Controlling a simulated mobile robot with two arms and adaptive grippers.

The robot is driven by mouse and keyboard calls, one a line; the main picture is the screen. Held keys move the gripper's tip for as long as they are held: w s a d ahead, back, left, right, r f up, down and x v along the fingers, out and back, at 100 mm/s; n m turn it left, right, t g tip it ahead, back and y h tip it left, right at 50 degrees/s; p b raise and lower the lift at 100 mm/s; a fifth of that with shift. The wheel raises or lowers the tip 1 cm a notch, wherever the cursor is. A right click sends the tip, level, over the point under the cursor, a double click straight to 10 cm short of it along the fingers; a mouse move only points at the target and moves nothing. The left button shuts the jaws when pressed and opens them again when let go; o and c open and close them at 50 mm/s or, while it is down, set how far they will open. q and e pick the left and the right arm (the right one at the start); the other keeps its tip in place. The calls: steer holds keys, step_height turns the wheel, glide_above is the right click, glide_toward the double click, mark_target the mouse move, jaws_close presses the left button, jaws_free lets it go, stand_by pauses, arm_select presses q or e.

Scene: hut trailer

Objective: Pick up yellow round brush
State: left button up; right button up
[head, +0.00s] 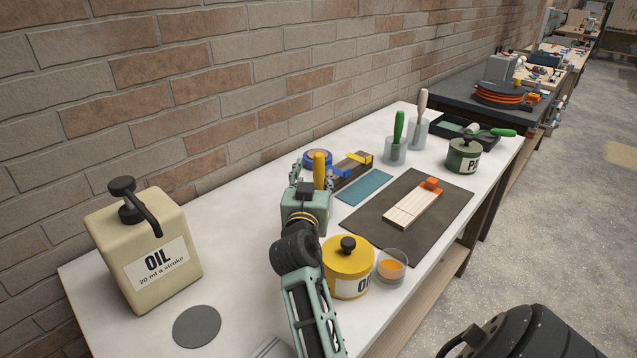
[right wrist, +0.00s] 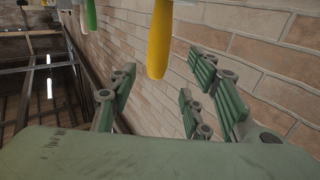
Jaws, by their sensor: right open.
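The yellow round brush shows as an upright yellow handle (head: 319,168) near the wall side of the white table. Its brush end is hidden behind my right gripper (head: 313,171). My right gripper is open at the handle, with its fingers spread to either side in the picture. In the right wrist view the yellow handle (right wrist: 160,38) lies between the open fingers (right wrist: 163,85), with gaps on both sides. I cannot tell how deep it sits between them. My left gripper is not in view.
A yellow oil pot (head: 347,270) and a glass cup (head: 391,267) stand right of my right arm. A large oil can (head: 146,252) stands left. The brick wall is close.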

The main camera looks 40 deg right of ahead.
mark_target(318, 166)
steer(key=p+x, duration=0.2)
steer(key=x, duration=0.4)
steer(key=shift+w+d+r, duration=0.1)
steer(key=shift+d+r, duration=0.1)
steer(key=shift+d, duration=0.25)
steer(key=shift+w+d+f, duration=0.15)
steer(key=shift+c, duration=0.6)
jaws_close()
